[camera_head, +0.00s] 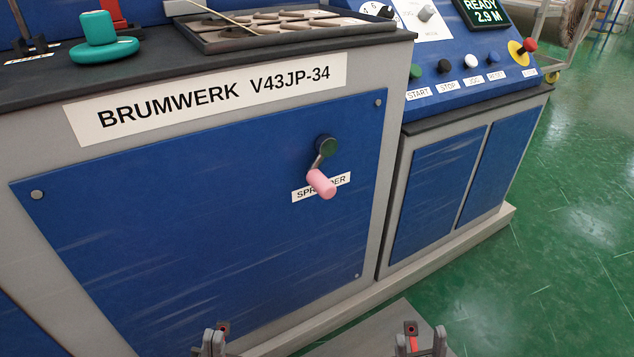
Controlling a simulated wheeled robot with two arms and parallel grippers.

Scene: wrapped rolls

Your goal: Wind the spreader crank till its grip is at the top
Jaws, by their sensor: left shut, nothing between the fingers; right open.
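The spreader crank (326,147) sits on the blue front panel of the machine, with a dark round hub and a short metal arm. Its pink grip (321,184) hangs below the hub, slightly to the left, and sticks out toward me. The grip covers part of the white SPREADER label (302,194). My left gripper (214,342) is at the bottom edge, left of and well below the crank, shut and empty. My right gripper (420,342) is at the bottom edge, right of and below the crank, open and empty. Neither touches the crank.
A dark worktop (30,78) above the panel carries a teal knob-like piece (100,40) and a tray (225,44) of flat pieces. A control console (470,85) with buttons and a red knob (530,45) stands right. Space before the panel is clear.

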